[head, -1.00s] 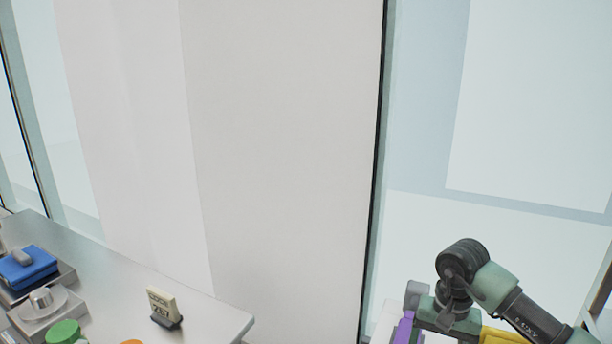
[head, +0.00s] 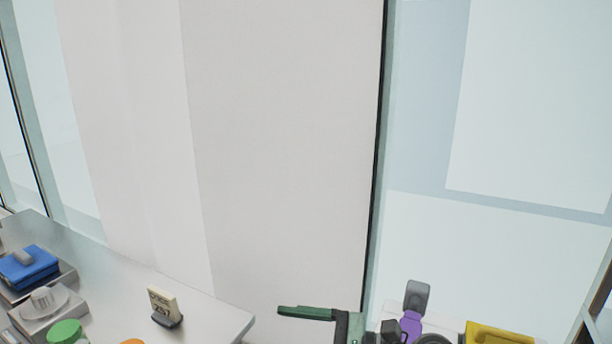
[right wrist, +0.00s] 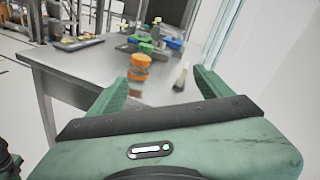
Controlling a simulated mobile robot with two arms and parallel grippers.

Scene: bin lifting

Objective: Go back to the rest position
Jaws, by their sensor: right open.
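My right gripper (right wrist: 157,95) is green and shows in the right wrist view with its two fingers spread apart and nothing between them. Beyond the fingers lies the table with its objects, at a distance. Part of my right gripper (head: 312,314) also shows at the bottom of the head view, in front of the pale wall panel and to the right of the table corner. My left gripper is not in either view.
A metal table (head: 205,306) at lower left holds a blue box (head: 28,267), a small sign (head: 164,306), a scale (head: 47,305) and a green lid (head: 66,332). At lower right are a purple item (head: 411,326) and a yellow bin (head: 492,335). Glass panels stand behind.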

